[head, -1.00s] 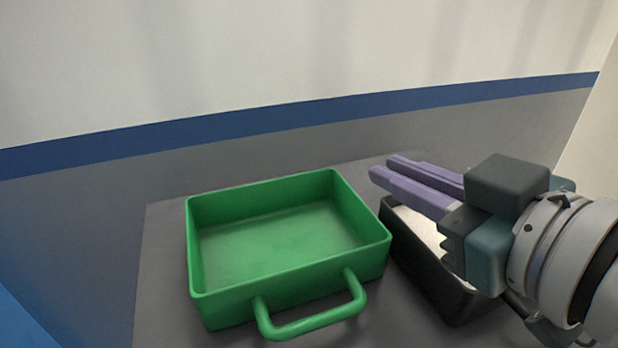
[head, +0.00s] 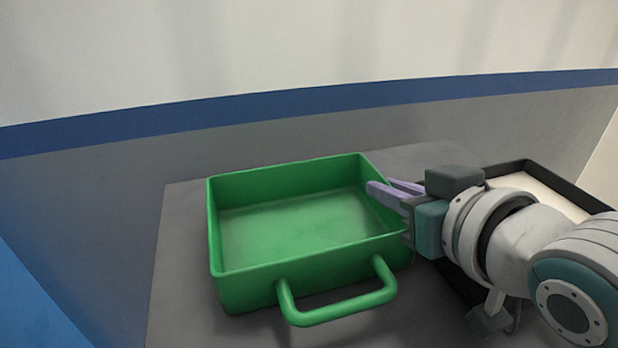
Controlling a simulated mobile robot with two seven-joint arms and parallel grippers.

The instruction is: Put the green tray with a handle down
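The green tray (head: 245,290) with a looped handle (head: 338,309) on its near side looks level and empty on the grey table. My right gripper (head: 380,185) is at the tray's right wall, with its purple fingers pointing left. The fingers look a little apart, and one overlaps the rim in the picture. I cannot tell whether they touch the wall. My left gripper is not in view.
A black-rimmed tray or bin (head: 518,166) with a pale inside stands to the right, partly hidden by my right arm. The grey table top (head: 182,250) is bare left of the green tray. A wall with a blue stripe (head: 200,110) rises behind.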

